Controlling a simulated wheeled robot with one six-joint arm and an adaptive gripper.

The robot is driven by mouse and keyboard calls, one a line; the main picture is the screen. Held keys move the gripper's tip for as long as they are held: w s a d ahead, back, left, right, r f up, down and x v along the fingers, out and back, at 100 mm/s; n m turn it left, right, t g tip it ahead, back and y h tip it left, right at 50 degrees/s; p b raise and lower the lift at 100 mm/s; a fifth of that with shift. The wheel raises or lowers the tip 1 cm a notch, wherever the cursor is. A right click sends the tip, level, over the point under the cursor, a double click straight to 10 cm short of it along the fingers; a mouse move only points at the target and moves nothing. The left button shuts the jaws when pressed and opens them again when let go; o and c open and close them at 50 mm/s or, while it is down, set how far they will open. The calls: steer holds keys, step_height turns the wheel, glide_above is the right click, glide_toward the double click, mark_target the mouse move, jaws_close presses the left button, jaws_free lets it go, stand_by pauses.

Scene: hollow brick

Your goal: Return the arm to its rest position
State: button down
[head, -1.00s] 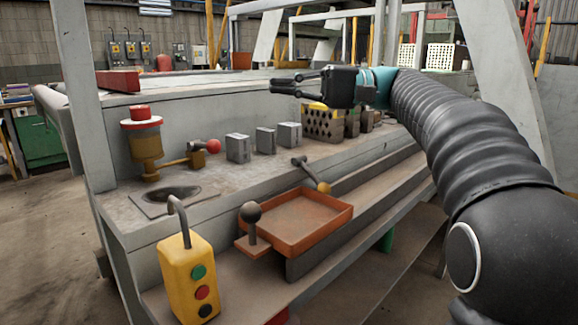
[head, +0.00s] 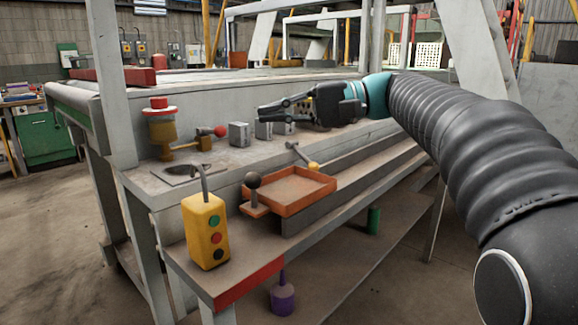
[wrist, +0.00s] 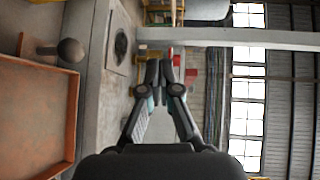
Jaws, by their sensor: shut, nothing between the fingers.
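My gripper (head: 272,111) is in the upper middle of the head view, at the end of my black ribbed arm, pointing left. It appears in front of the grey blocks (head: 239,133) on the bench (head: 150,180) and covers part of them. In the wrist view my gripper (wrist: 165,70) has its two fingertips close together with nothing held between them.
An orange tray (head: 318,204) and a yellow button box (head: 206,232) sit on the bench's front ledge. A ball-topped lever (head: 254,182) stands by the tray. A red-topped brass oiler (head: 160,130) is at the back left. Open floor (head: 60,240) lies left.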

steer(key=s+d+f+t+h, duration=0.2)
steer(key=s+d+f+h, duration=0.3)
steer(key=f, duration=0.6)
steer(key=s+d+f+t+h, duration=0.2)
steer(key=s+d+f+h, duration=0.4)
steer(key=s+f, duration=0.3)
steer(key=s+d+f+t+h, duration=0.2)
steer(key=s+d+f+h, duration=0.3)
steer(key=f, duration=0.9)
steer(key=shift+s+d, duration=1.1)
steer(key=shift+d, duration=0.1)
steer(key=shift+a, duration=0.1)
